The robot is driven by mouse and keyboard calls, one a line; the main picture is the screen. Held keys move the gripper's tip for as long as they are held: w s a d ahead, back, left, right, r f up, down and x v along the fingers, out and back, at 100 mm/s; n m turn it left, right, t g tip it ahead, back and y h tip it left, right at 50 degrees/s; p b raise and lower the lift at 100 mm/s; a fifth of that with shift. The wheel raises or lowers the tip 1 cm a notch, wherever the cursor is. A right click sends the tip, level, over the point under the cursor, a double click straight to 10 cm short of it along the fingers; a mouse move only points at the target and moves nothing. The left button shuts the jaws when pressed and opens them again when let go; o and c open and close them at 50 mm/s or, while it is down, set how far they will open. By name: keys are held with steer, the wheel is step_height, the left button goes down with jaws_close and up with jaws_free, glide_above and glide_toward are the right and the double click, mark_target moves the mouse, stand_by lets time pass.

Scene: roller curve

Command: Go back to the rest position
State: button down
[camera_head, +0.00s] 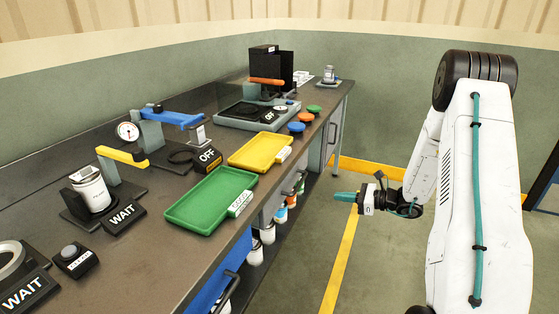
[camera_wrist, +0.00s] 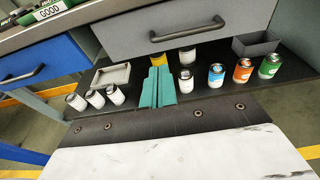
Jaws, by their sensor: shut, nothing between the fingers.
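My gripper (camera_head: 345,197) is out over the floor to the right of the bench in the head view, clear of the bench edge. Its teal fingers also show in the wrist view (camera_wrist: 158,87), lying side by side and shut with nothing between them. My white arm fills the right side of the head view. The fingers point toward the bench's lower shelf (camera_wrist: 135,119) in the wrist view, and cover part of a yellow object (camera_wrist: 158,60) behind them.
A dark bench (camera_head: 140,240) runs along the left with a green tray (camera_head: 182,222), a yellow tray (camera_head: 250,165) and several devices. Its lower shelf holds white cans (camera_wrist: 95,98) and blue (camera_wrist: 216,77), orange (camera_wrist: 243,71) and green (camera_wrist: 270,67) cans. Open floor (camera_head: 385,260) lies to the right.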

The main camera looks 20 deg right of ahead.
steer(key=s+a+r+n+g+h, duration=0.1)
steer(key=s+a+r+n+g, duration=0.45)
steer(key=s+a+n, duration=0.2)
steer(key=s+a+r+n+g, duration=0.5)
steer(key=s+a+n+g, duration=0.15)
steer(key=s, duration=0.25)
steer(key=s+a+r+n+t+h, duration=0.1)
steer(key=s+a+r+n+h, duration=0.2)
steer(key=s+r+n+h, duration=0.2)
steer(key=s+a+r+n+t+h, duration=0.1)
steer(key=s+a+r+n+h, duration=0.2)
steer(key=s+r+n+h, duration=0.2)
steer(key=s+r+n, duration=0.3)
steer(key=s+r, duration=0.2)
steer(key=s, duration=0.2)
steer(key=shift+s+r+t, duration=0.3)
steer(key=shift+s+r, duration=0.05)
